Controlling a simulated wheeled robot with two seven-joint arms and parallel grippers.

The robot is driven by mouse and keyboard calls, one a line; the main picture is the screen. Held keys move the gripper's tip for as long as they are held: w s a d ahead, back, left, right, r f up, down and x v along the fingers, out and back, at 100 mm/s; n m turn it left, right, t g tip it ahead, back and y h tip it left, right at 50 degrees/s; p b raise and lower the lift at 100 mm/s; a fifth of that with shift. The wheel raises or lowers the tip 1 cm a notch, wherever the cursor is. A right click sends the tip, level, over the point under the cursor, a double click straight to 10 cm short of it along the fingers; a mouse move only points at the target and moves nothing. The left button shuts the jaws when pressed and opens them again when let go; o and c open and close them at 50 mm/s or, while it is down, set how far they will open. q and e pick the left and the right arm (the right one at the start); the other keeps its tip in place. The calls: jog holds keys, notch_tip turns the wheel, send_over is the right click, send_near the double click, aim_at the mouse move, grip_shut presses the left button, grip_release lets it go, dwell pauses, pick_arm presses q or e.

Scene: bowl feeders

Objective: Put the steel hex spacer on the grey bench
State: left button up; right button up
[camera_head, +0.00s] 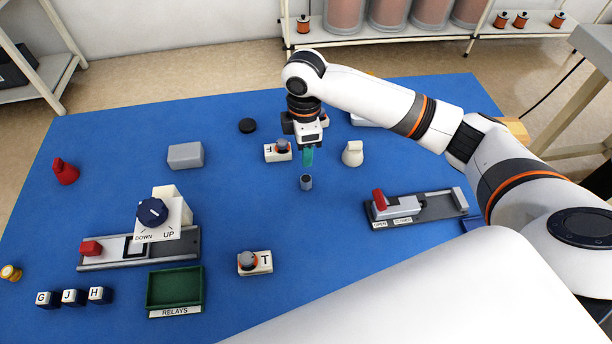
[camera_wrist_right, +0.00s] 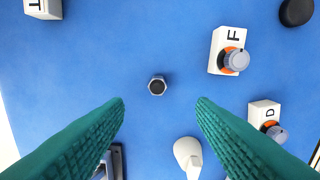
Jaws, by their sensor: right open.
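The steel hex spacer (camera_head: 306,182) stands upright on the blue table mat, near the middle. In the right wrist view the spacer (camera_wrist_right: 157,86) shows from above, its dark hole facing up. My right gripper (camera_head: 307,156) is just above and behind the spacer, pointing down. Its teal fingers (camera_wrist_right: 160,108) are spread wide in the wrist view, with nothing between them and the spacer ahead of the gap. A grey bench top (camera_head: 594,44) shows at the upper right edge, mostly cut off. My left gripper is out of view.
The F knob block (camera_head: 277,152) and a cream knob piece (camera_head: 352,153) stand close to the gripper. A latch slide (camera_head: 415,207) lies to the right. The T block (camera_head: 255,262), green relays tray (camera_head: 175,288) and dial box (camera_head: 160,218) are at front left.

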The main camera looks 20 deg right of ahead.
jog(key=n+p, duration=0.1)
jog(key=n, duration=0.4)
jog(key=n+p, duration=0.4)
jog(key=n, duration=0.8)
send_over(306, 179)
jog(key=f, duration=0.7)
jog(key=shift+w, duration=0.3)
jog(key=f, duration=0.3)
jog(key=f+p, duration=0.1)
jog(key=shift+s+f, duration=0.15)
jog(key=shift+s, duration=0.15)
jog(key=shift+f, duration=0.5)
jog(key=shift+w, duration=0.1)
grip_shut()
